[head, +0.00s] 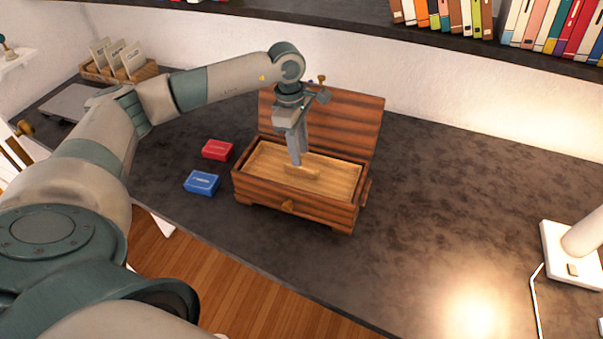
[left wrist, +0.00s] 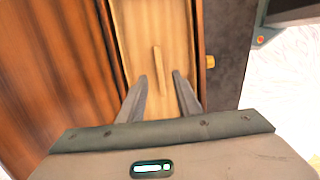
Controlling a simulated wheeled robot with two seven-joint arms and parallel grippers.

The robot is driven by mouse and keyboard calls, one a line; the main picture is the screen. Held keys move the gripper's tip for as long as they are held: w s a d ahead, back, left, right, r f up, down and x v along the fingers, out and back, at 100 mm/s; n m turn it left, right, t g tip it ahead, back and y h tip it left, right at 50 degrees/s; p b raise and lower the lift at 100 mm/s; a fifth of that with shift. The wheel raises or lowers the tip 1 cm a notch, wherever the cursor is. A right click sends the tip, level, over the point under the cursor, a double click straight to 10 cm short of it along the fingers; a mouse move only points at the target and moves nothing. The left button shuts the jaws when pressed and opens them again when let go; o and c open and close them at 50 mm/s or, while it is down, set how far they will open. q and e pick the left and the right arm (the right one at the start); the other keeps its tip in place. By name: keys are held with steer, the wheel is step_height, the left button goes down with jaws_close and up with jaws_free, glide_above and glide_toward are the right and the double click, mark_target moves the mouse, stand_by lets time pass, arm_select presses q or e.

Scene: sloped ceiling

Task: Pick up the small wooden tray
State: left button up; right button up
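The small wooden tray (head: 262,163) is light wood and sits inside an open dark-striped wooden box (head: 325,212). A raised bar handle (head: 309,174) stands in the tray's middle. My left gripper (head: 296,164) points down over the tray at the handle. In the left wrist view, its two fingers (left wrist: 160,76) are spread, with the handle (left wrist: 158,62) showing between and beyond the tips and a gap on each side. The tray's floor (left wrist: 137,40) shows around it. Whether the fingertips reach down beside the handle is hard to tell. My right gripper is out of view.
The box's lid (head: 345,120) stands open behind the tray. A red box (head: 216,150) and a blue box (head: 202,183) lie left of it on the dark counter (head: 440,200). A white lamp base (head: 566,255) is far right. The counter between is clear.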

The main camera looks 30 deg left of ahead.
mark_target(301, 172)
arm_select(q)
steer(key=shift+f+p, duration=0.6)
steer(key=shift+p, duration=0.05)
step_height(301, 172, down, 3)
steer(key=shift+d+r+p, duration=0.1)
steer(key=shift+d+p, duration=0.05)
steer(key=shift+p, duration=0.6)
steer(key=shift+f, duration=0.4)
steer(key=shift+c, duration=0.7)
steer(key=shift+w, duration=0.1)
jaws_close()
